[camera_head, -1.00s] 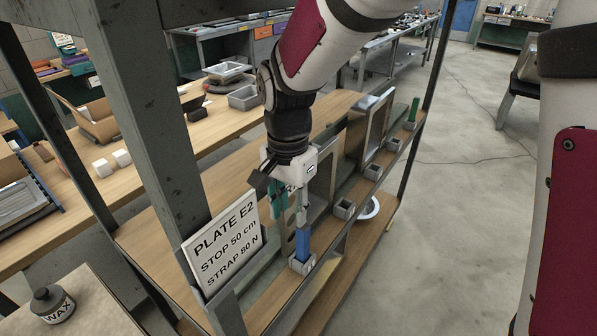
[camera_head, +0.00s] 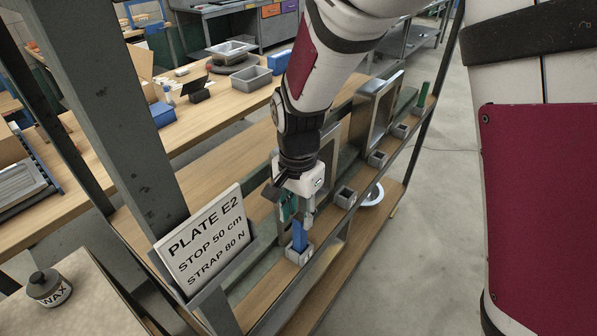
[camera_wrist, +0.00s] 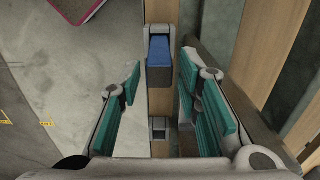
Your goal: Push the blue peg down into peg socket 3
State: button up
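The blue peg (camera_head: 299,237) stands upright in the nearest grey socket (camera_head: 298,257) on the rack's front rail, with much of its length showing above the rim. I cannot read a socket number. My gripper (camera_head: 300,216) is over the peg's top, pointing down, and partly covers it in the head view. In the wrist view my gripper (camera_wrist: 160,85) has its teal finger pads wide apart. The peg (camera_wrist: 160,72) shows between and just beyond the fingertips, with a gap on each side. Whether a finger touches it cannot be told.
More grey sockets line the rail: an empty one (camera_head: 346,196), another (camera_head: 378,159), and a far one with a green peg (camera_head: 423,95). A sign holder (camera_head: 207,248) and steel post (camera_head: 110,90) stand left. A white ring-shaped object (camera_head: 374,194) lies below.

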aim_at(300, 230)
jog(key=shift+w+d+f, duration=0.1)
jog(key=shift+f, duration=1.5)
jog(key=shift+w+d+f, duration=0.1)
jog(key=shift+f, duration=1.45)
grip_shut()
